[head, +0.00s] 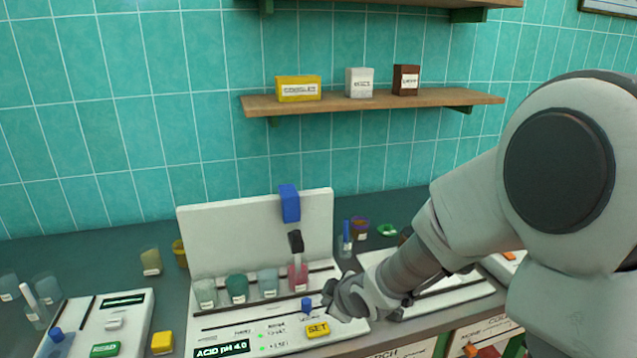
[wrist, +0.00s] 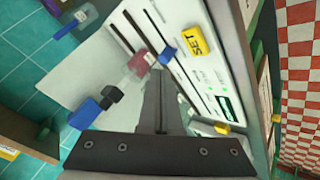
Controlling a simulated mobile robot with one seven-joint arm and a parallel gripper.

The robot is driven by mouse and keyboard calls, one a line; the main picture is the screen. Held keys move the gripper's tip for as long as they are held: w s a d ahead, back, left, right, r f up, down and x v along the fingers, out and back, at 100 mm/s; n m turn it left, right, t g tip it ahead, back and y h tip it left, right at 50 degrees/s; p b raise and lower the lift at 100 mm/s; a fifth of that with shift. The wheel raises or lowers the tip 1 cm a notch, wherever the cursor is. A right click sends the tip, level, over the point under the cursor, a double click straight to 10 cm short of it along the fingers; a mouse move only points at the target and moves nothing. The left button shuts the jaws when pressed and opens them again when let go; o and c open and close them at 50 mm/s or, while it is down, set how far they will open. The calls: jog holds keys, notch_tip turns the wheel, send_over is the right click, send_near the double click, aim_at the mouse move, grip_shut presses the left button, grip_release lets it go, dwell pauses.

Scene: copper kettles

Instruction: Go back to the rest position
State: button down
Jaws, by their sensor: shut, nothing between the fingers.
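My gripper (head: 334,301) is at the right end of the white middle panel, close to the yellow SET button (head: 318,329) and the small blue knob (head: 306,305). In the wrist view my gripper (wrist: 160,75) is shut, its fingers together with nothing held. There the SET button (wrist: 198,41) and blue knob (wrist: 167,54) lie past the fingertips, apart from them. The white panel (head: 255,217) has an upright back plate with a blue block (head: 289,203) and a black piece (head: 296,241) above a cup of pink liquid (head: 298,277). Contact with the panel cannot be told.
Several cups with coloured liquid, including a teal one (head: 237,288), stand on the panel. Another white device (head: 98,322) stands at left. A wooden shelf (head: 370,103) with small boxes is on the tiled wall. The air above the counter's left side is clear.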

jog(key=s+d+r+m+h+p, duration=0.1)
jog(key=s+d+r+m+h, duration=0.3)
jog(key=s+d+r+m, duration=0.55)
jog(key=s+d+r+m+g, duration=0.1)
jog(key=s+r+m, duration=0.1)
jog(key=s+r, duration=0.2)
jog(key=s+d+r+m+g, duration=0.1)
jog(key=s+r+m, duration=0.1)
jog(key=s, duration=0.8)
jog(key=shift+d+r+g+y+p, duration=0.25)
jog(key=shift+r+p, duration=0.2)
jog(key=shift+r, duration=0.4)
jog(key=shift+s, duration=0.1)
